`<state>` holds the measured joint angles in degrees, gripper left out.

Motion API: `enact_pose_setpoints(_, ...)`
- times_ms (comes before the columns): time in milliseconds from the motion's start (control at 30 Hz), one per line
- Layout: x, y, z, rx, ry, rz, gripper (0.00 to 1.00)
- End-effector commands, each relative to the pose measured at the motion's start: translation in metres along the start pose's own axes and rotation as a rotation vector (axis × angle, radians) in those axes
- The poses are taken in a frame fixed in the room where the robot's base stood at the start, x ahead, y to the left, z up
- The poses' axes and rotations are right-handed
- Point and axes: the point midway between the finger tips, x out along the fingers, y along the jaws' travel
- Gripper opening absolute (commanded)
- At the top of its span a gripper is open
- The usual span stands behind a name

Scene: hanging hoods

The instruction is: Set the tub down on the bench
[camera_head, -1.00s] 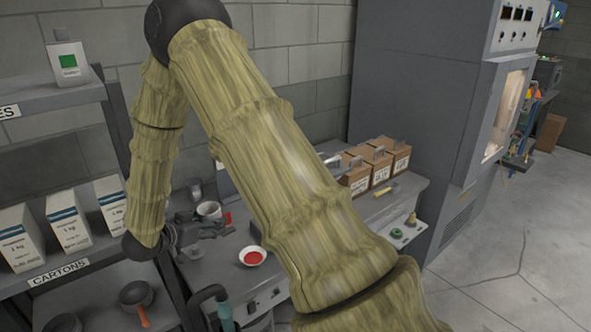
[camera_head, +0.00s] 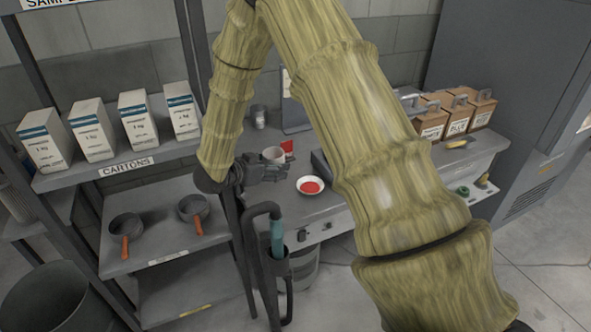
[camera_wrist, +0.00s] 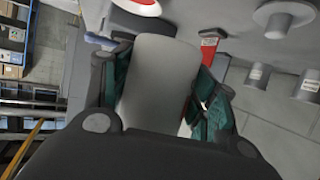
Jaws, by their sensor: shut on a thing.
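The tub is a pale grey-white cup shape (camera_head: 274,155). In the wrist view the tub (camera_wrist: 158,75) fills the space between two dark green finger pads. My gripper (camera_head: 270,168) is shut on it, at the left part of the grey bench (camera_head: 310,207). The tub appears over the bench top; the gripper hides its lower part, so I cannot tell whether it touches the bench. A white dish with red contents (camera_head: 310,187) is on the bench just right of my gripper. It also shows at the top of the wrist view (camera_wrist: 140,5).
A red item (camera_head: 287,148) stands close behind the tub; it shows right of it in the wrist view (camera_wrist: 209,42). Brown boxes (camera_head: 457,118) stand at the bench's right. A shelf with cartons (camera_head: 92,130) and pans (camera_head: 193,208) is at left. My arm hides the bench's middle.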

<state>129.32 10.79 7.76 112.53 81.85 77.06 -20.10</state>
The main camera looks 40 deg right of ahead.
Motion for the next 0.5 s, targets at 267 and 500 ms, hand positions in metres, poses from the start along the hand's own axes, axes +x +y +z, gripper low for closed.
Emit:
enact_pose_setpoints(267, 0.014, 0.001, 0.035, -0.002, 0.0, 0.001, 0.43)
enact_pose_setpoints(500, 0.019, 0.0, 0.045, 0.0, 0.0, 0.0, 0.43)
